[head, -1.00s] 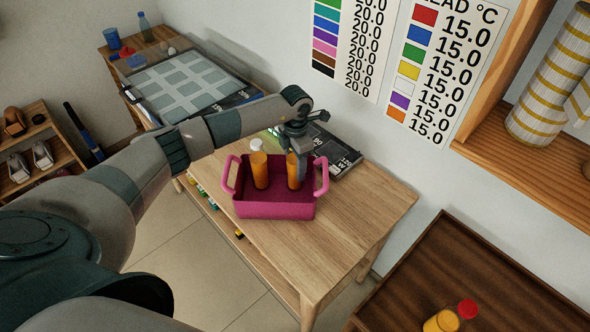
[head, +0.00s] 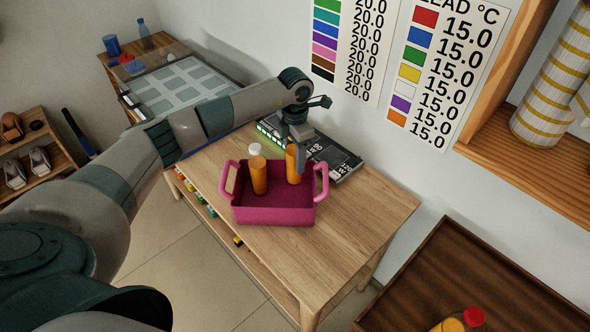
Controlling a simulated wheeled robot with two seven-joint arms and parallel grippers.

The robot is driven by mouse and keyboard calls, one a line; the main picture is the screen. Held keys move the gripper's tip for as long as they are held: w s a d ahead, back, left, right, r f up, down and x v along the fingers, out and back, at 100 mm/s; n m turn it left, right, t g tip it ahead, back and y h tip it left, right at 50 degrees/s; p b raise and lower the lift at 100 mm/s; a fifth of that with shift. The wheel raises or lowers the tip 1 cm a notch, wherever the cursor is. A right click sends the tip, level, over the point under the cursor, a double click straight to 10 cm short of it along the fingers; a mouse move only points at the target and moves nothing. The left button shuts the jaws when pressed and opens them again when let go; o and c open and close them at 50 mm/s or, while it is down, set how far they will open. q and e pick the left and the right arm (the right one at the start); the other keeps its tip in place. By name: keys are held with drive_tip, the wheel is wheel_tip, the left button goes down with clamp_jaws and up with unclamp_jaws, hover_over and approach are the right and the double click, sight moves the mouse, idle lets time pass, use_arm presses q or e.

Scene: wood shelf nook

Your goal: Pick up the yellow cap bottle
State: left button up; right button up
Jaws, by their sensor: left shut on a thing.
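My left gripper (head: 299,147) reaches down over the pink two-handled basket (head: 273,216) on the wooden table. It is shut on an orange bottle (head: 292,166), held upright, its lower end still within the basket's outline. The gripper covers this bottle's top, so its cap colour is hidden. A second orange bottle (head: 259,179) with a white cap stands upright in the basket, to the left of the held one. My right gripper is not in view.
A black device (head: 338,160) lies on the table (head: 345,215) behind the basket. An orange bottle with a red cap (head: 474,316) is in the dark wooden tray (head: 440,275) at lower right. A wooden shelf (head: 530,180) juts from the wall. The table's front right is clear.

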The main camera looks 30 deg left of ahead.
use_arm(q)
wheel_tip(320, 180, up, 11)
drive_tip(key=b, duration=0.4)
drive_tip(key=shift+r, duration=0.75)
drive_tip(key=shift+d, duration=0.1)
